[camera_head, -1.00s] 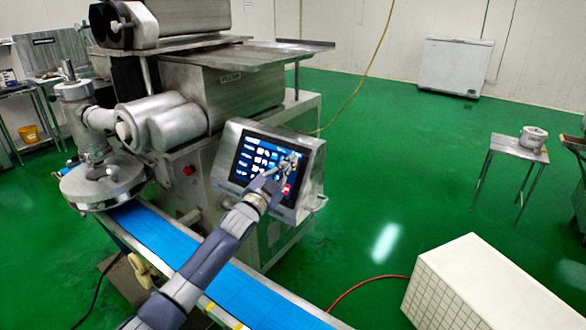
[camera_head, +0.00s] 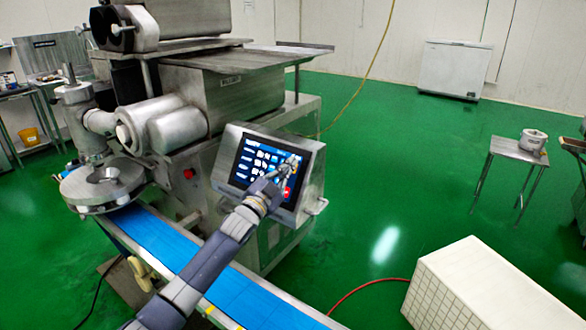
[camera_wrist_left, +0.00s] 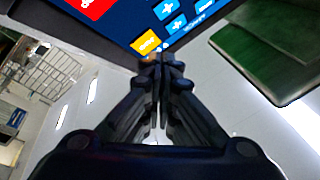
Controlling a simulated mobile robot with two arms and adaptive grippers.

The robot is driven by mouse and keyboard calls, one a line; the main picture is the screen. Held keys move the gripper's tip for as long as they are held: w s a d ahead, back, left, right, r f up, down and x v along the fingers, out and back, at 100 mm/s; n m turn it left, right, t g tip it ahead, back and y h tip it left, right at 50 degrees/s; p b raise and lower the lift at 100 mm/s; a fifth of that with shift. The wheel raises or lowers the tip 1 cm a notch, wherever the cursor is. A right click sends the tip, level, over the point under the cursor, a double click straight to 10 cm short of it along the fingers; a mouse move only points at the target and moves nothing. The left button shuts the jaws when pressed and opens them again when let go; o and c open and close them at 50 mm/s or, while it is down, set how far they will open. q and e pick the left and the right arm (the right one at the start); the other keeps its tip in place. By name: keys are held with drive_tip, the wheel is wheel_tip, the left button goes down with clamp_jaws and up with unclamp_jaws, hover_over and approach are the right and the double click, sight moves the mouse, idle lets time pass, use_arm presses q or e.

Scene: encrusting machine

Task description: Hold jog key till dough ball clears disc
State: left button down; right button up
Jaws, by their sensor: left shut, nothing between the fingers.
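The touch screen (camera_head: 262,165) on the encrusting machine (camera_head: 205,95) is lit with rows of keys. My left gripper (camera_head: 290,163) is shut and empty, with its fingertips at the right part of the screen. In the left wrist view, the closed fingertips (camera_wrist_left: 163,58) are at the edge of a yellow key (camera_wrist_left: 147,42), whose small label I cannot read surely. Whether they touch the glass I cannot tell. A red key (camera_wrist_left: 92,6) lies beside it. The round metal disc (camera_head: 104,183) is above the conveyor's far end. No dough ball shows. My right gripper is not in view.
The blue conveyor belt (camera_head: 235,288) runs beneath my left arm. A metal side table (camera_head: 518,150) with a pot (camera_head: 533,140) stands at the right. A white tiled block (camera_head: 480,285) is at the lower right. Green floor between them is clear, apart from a red hose (camera_head: 365,285).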

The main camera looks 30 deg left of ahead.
use_arm(q)
drive_tip(key=shift+w+f, duration=0.1)
drive_tip(key=shift+w+f+b, duration=0.1)
drive_tip(key=shift+w+b, duration=0.2)
drive_tip(key=shift+b, duration=0.05)
drive_tip(key=shift+w+f, duration=0.15)
drive_tip(key=shift+w, duration=0.05)
idle(1.9)
idle(1.0)
drive_tip(key=shift+s+r+p, duration=0.35)
drive_tip(key=shift+s+p, duration=0.05)
drive_tip(key=shift+s, duration=0.25)
drive_tip(key=shift+r, duration=0.1)
